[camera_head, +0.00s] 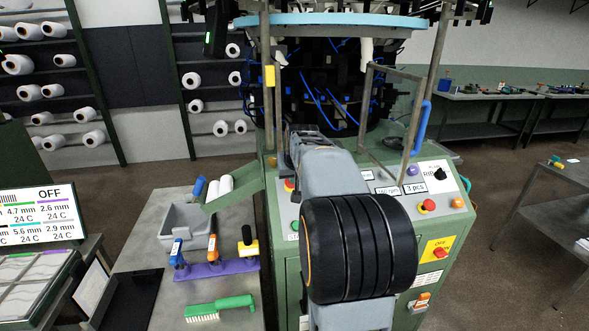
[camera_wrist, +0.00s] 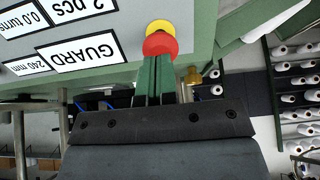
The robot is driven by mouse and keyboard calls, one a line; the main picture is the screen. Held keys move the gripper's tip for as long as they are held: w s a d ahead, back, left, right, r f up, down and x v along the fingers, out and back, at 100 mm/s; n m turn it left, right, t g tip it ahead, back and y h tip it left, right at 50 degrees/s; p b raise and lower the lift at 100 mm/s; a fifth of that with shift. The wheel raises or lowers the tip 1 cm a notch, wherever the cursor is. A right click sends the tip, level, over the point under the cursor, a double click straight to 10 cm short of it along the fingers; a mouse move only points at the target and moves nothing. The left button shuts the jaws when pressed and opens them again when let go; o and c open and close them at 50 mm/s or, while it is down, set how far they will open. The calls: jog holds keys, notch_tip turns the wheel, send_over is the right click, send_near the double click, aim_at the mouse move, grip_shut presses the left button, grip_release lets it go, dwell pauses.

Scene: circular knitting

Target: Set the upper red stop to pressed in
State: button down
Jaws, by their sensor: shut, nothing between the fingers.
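A red stop button with a yellow collar (camera_wrist: 159,45) sits at the end of the control panel in the wrist view, which shows the panel upside down. It appears to be the red and yellow button (camera_head: 289,185) at the panel's left in the head view. My gripper (camera_wrist: 155,60) is shut and empty. Its green fingertips overlap the lower edge of the red cap in the wrist view; I cannot tell whether they touch it. Whether the button is in or out is not clear. In the head view my arm hides the fingertips.
Another red button (camera_head: 427,206) is on the panel's right, with a red switch on a yellow plate (camera_head: 440,252) below. A brass knob (camera_wrist: 193,76) is close beside my fingers. A green tray (camera_head: 236,188) with white cones adjoins the panel's left. The knitting machine (camera_head: 335,85) rises behind.

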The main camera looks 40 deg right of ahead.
jog(key=shift+w+d+f, duration=0.2)
jog(key=shift+w+f, duration=0.2)
jog(key=shift+f, duration=0.2)
jog(key=shift+b+x, duration=0.45)
jog(key=shift+x, duration=0.55)
jog(key=shift+s+a, duration=0.1)
jog(key=shift+s, duration=0.05)
jog(key=shift+f, duration=0.1)
jog(key=shift+s+a+r, duration=0.1)
jog(key=shift+r, duration=0.2)
jog(key=p+v, duration=0.1)
jog(key=v, duration=1.3)
